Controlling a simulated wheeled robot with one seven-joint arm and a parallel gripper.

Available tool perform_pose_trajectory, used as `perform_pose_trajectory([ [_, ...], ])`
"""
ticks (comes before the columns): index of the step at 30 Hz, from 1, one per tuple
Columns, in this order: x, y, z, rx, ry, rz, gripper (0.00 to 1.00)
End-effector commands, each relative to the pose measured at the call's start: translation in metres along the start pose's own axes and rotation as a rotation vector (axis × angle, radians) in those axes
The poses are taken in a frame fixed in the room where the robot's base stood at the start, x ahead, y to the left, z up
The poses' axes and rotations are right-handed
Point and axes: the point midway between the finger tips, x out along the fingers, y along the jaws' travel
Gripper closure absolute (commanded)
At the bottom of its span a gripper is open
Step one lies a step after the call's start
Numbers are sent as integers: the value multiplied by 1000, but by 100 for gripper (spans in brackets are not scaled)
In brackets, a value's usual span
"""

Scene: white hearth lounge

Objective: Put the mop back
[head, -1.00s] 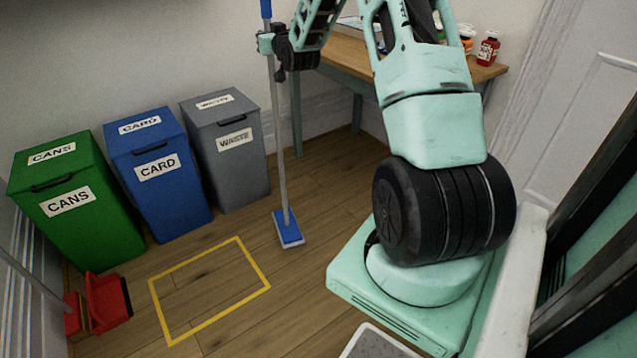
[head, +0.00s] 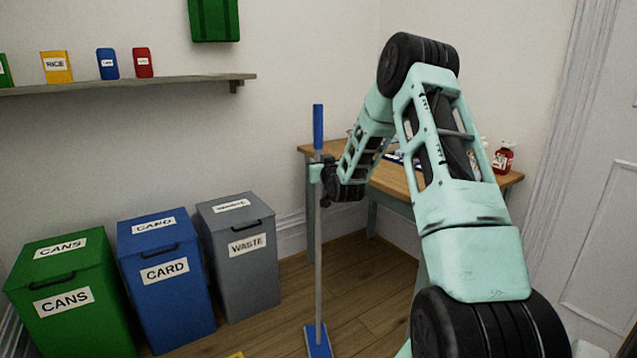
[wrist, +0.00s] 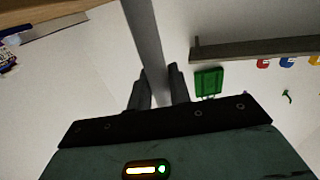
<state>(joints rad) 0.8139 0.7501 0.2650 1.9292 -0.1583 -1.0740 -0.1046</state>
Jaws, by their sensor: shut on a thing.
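The mop stands about upright in the head view, with a blue grip at its top, a thin grey pole (head: 319,255) and a flat blue head (head: 318,343) low at the bottom edge. I cannot tell whether its head touches the floor. My gripper (head: 318,172) is shut on the pole just below the blue grip. In the wrist view the grey pole (wrist: 146,40) runs between the two dark fingers of my gripper (wrist: 158,88).
Green (head: 70,290), blue (head: 167,280) and grey (head: 240,255) bins stand along the wall left of the mop. A wooden table (head: 400,180) stands behind my arm. A shelf (head: 140,84) holds small containers.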

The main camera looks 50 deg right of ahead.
Motion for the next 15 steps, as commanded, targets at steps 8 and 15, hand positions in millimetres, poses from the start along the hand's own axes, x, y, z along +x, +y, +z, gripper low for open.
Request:
perform_pose_trajectory([
  [8,0,0,25,3,3,1,100],
  [15,0,0,39,0,7,0,100],
])
